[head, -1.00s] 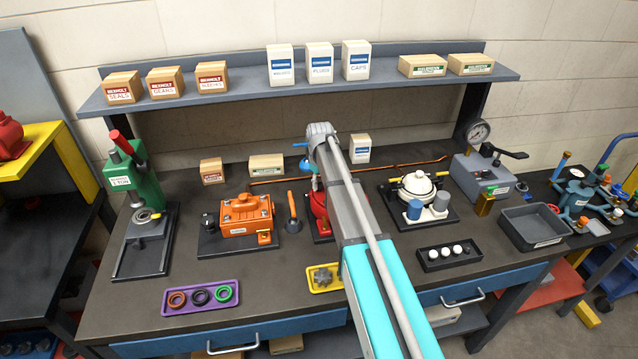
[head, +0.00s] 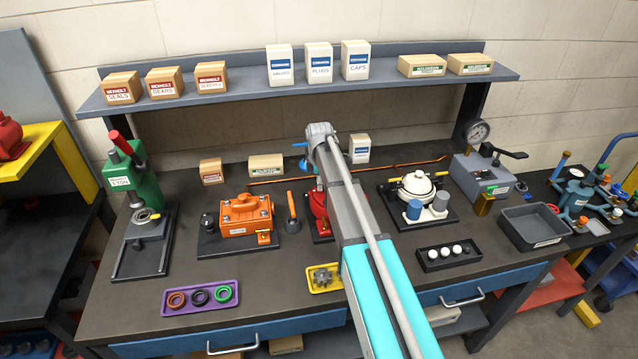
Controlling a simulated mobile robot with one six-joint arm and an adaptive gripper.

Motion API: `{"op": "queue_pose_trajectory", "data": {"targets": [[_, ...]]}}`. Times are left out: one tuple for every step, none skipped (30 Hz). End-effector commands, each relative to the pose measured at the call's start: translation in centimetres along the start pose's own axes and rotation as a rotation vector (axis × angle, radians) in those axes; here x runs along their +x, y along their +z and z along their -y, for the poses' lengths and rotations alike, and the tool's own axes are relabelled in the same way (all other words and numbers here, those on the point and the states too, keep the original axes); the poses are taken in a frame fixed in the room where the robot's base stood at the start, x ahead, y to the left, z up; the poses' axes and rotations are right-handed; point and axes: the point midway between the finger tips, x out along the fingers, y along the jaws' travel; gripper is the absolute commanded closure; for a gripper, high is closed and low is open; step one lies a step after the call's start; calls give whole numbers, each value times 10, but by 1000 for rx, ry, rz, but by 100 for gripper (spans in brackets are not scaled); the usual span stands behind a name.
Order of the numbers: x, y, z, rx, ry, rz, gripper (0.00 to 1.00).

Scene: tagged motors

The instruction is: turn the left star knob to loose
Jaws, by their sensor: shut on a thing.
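A red device (head: 318,204) stands on a dark base in the middle of the bench, mostly hidden behind my arm. Any star knob on it is hidden, so I cannot tell its position. A small grey star-shaped part (head: 323,277) lies in a yellow tray (head: 313,290) at the front edge, partly covered by my arm. My arm reaches over the bench from the lower right, and its far end is above and behind the red device. My gripper is hidden behind the arm links, and its jaws do not show.
An orange device (head: 245,216) and an orange-handled tool (head: 292,212) stand left of the red device. A white-domed device (head: 417,186) stands to the right. A purple tray (head: 201,308) with rings and a black tray (head: 430,265) with white balls lie in front. A shelf (head: 300,94) with boxes spans the back.

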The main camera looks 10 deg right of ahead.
Motion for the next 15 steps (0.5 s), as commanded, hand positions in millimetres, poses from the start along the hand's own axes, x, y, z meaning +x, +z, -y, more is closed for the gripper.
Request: {"op": "queue_pose_trajectory", "data": {"targets": [[1, -1, 3, -44, -5, -2, 100], [1, -1, 3, -73, -5, -2, 100], [1, -1, 3, -110, -5, -2, 100], [1, -1, 3, -139, -5, -3, 100], [1, -1, 3, -168, -5, -3, 100], [1, -1, 3, -205, -5, -3, 100], [1, -1, 3, -233, -5, -3, 100], [1, -1, 3, -260, -5, -3, 100], [1, -1, 3, -295, -5, -3, 100], [1, -1, 3, -321, -5, -3, 100], [1, -1, 3, -345, -5, -3, 100], [1, -1, 3, -376, -5, -3, 100], [1, -1, 3, -397, -5, -4, 100], [1, -1, 3, -419, -5, -4, 100], [1, -1, 3, -445, -5, -4, 100]]}}
